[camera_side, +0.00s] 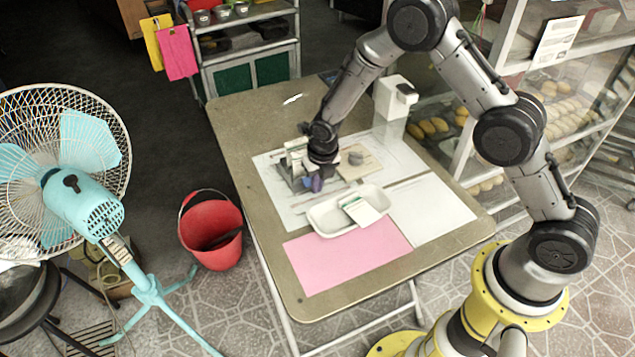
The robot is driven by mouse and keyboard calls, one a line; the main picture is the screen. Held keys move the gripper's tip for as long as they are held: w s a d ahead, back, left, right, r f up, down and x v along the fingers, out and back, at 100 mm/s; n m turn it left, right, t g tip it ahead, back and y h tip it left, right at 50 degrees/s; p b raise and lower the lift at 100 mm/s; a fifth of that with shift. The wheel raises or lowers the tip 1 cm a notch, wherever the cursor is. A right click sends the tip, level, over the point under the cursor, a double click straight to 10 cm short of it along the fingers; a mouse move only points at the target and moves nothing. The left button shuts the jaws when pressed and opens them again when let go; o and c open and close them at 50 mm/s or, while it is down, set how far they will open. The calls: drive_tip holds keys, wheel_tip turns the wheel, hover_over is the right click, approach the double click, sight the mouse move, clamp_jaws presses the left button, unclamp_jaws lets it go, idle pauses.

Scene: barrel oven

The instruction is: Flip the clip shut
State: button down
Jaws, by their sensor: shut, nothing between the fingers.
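My gripper (313,182) is low over the far-left part of the table (240,117), with dark blue and purple parts at its tip. It is shut, with nothing seen between the fingers. A small grey and white fixture (293,160) stands right beside it on white sheets, partly hidden by the gripper. I cannot make out the clip with certainty; it may be part of this fixture or hidden behind my gripper. Whether my gripper touches the fixture cannot be told from this view.
A white tray (322,222) holding a small green and white item (360,209) lies nearer the front. A tan board (358,163) lies right of my gripper. A white stand (393,105) rises behind it. A pink sheet (345,254) covers clear table in front.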

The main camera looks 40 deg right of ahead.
drive_tip(key=shift+w+d+r, duration=0.1)
drive_tip(key=shift+w+r, duration=0.3)
drive_tip(key=shift+r, duration=0.2)
idle(0.5)
drive_tip(key=shift+w+d+r, duration=0.1)
drive_tip(key=shift+w+r, duration=0.25)
drive_tip(key=shift+r, duration=0.15)
drive_tip(key=shift+r, duration=0.65)
drive_tip(key=w+r, duration=0.3)
drive_tip(key=r, duration=0.6)
drive_tip(key=shift+d+r, duration=0.25)
drive_tip(key=shift+d, duration=0.2)
